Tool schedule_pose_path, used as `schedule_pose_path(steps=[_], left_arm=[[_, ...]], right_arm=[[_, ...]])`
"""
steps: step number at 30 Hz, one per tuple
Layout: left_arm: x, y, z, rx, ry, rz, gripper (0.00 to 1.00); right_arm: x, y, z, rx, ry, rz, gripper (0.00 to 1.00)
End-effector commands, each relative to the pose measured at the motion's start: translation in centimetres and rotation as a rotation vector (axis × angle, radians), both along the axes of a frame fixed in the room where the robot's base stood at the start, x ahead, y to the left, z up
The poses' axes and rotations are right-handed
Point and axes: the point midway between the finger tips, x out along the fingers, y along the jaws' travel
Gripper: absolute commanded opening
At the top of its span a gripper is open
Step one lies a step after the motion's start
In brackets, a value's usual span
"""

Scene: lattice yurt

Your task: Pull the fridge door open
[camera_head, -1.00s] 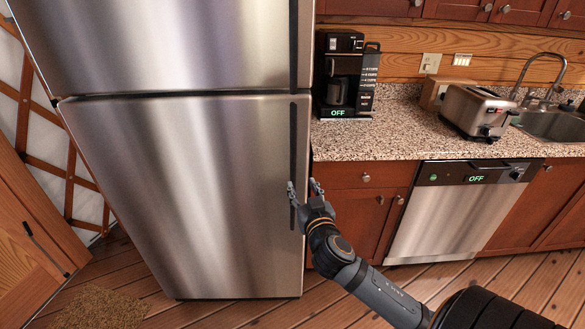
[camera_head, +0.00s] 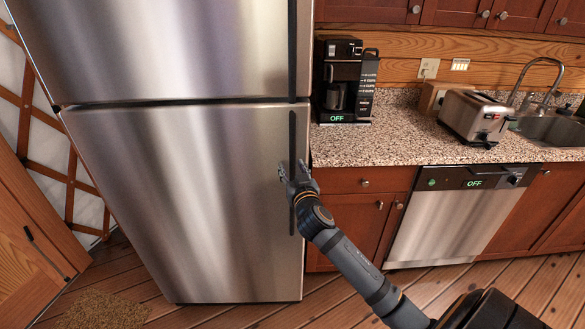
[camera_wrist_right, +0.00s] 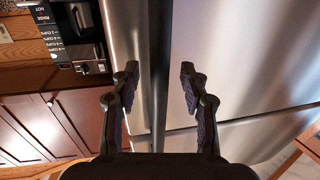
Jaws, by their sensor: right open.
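The fridge is a tall steel unit with an upper door (camera_head: 170,45) and a larger lower door (camera_head: 190,200), both looking shut. A dark vertical handle (camera_head: 292,130) runs along the right edge of the lower door. My right gripper (camera_head: 292,170) is open at this handle, about midway along it, one finger on each side in the picture. In the right wrist view the dark handle bar (camera_wrist_right: 157,60) stands between the two spread fingers, with gaps on both sides. I cannot tell how deep the handle sits between them. My left gripper is not in view.
A granite counter (camera_head: 400,140) right of the fridge carries a coffee maker (camera_head: 340,85) and a toaster (camera_head: 477,117). Below are wooden cabinets (camera_head: 345,213) and a dishwasher (camera_head: 450,225). A wooden door (camera_head: 30,245) stands left. Plank floor (camera_head: 240,315) shows in front.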

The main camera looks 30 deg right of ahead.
Motion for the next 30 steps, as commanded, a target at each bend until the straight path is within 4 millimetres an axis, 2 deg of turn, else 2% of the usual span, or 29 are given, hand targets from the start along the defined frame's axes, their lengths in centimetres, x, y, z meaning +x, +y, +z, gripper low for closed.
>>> schedule_pose_path(steps=[5,15,30], left_arm=[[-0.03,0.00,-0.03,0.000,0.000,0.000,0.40],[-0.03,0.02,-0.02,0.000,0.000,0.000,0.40],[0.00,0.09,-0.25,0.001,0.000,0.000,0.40]], right_arm=[[-0.01,0.00,-0.05,0.000,0.000,0.000,0.45],[-0.04,0.01,-0.06,0.000,0.000,0.000,0.00],[-0.41,0.30,-0.22,0.001,0.002,-0.007,0.00]])
